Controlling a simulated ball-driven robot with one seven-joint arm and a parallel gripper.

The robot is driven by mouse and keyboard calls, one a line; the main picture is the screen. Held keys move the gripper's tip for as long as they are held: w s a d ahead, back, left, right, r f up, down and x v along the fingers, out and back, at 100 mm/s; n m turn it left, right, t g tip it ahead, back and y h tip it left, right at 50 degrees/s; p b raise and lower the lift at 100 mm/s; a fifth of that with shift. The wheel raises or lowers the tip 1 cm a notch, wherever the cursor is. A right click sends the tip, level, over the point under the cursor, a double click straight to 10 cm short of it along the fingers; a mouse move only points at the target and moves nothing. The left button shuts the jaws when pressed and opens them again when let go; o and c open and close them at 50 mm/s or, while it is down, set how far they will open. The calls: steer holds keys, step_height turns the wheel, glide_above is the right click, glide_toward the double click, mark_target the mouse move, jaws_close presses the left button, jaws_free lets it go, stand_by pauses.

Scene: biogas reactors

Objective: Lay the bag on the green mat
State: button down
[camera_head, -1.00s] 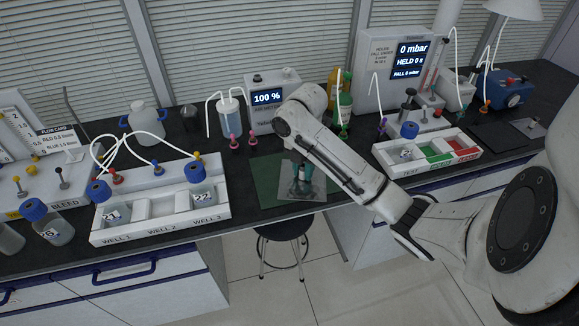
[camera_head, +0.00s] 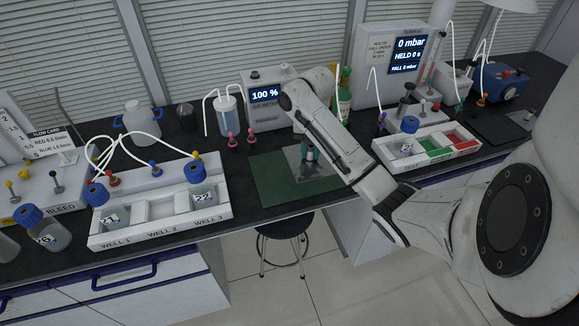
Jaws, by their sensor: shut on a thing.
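The bag (camera_head: 317,170) is a clear, greyish flat pouch at the right part of the green mat (camera_head: 272,186). The mat lies flat on the dark bench top near its front edge. My gripper (camera_head: 307,155) has teal fingertips, reaches down from above and is shut on the bag. The bag overlaps the mat's back right area in the picture. I cannot tell whether it touches the mat or hangs just above it. The arm hides part of the mat's right side.
Pink-topped plugs (camera_head: 233,139) and the air meter (camera_head: 264,97) stand behind the mat. A white three-well rack (camera_head: 160,232) is to the left, and a tray with green and red compartments (camera_head: 430,160) to the right. A stool (camera_head: 284,228) stands below.

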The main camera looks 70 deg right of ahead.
mark_target(292, 148)
steer(key=w+f+b, duration=0.1)
steer(key=w+f, duration=0.1)
steer(key=w+d+f+b, duration=0.1)
steer(key=w+f+b, duration=0.2)
steer(key=w+b, duration=0.1)
steer(key=shift+w+d+f, duration=0.2)
steer(key=shift+d+f, duration=0.1)
steer(key=shift+f, duration=0.1)
steer(key=shift+w+d+f, duration=0.1)
steer(key=shift+w+f, duration=0.2)
steer(key=shift+f, duration=0.1)
steer(key=shift+w+f+p, duration=0.2)
steer(key=shift+f+p, duration=0.3)
steer(key=shift+f, duration=1.35)
steer(key=shift+f, duration=0.1)
steer(key=c, duration=0.9)
jaws_free()
step_height(292, 148, up, 12)
steer(key=shift+r+p, duration=0.15)
steer(key=shift+p, duration=0.9)
